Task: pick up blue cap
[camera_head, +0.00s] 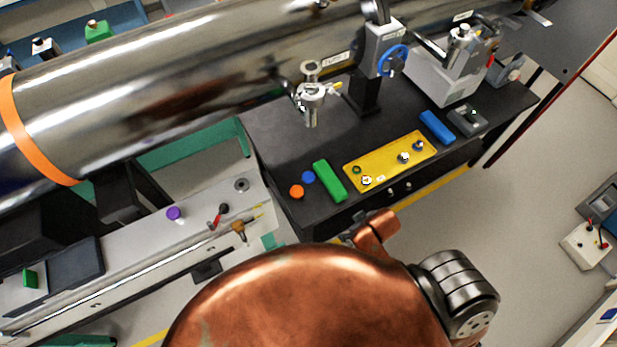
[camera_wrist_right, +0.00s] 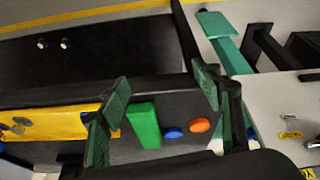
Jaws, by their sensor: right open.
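The blue cap (camera_head: 308,177) is a small round disc lying on the black tabletop, just behind the orange cap (camera_head: 297,191) and left of the green block (camera_head: 329,180). In the right wrist view, the blue cap (camera_wrist_right: 173,133) lies between the green block (camera_wrist_right: 144,126) and the orange cap (camera_wrist_right: 199,125). My right gripper (camera_wrist_right: 160,88) is open and empty in that view. Its two green-padded fingers stand apart, with the three objects seen in the gap between them, and it does not touch the cap. My left gripper is not in view.
A yellow plate (camera_head: 390,161) with several small fittings lies right of the green block. A blue block (camera_head: 437,127) and a grey box (camera_head: 468,120) stand beyond it. A metal fitting (camera_head: 312,100) hangs over the table behind the caps. A purple knob (camera_head: 174,214) sits on the grey bench.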

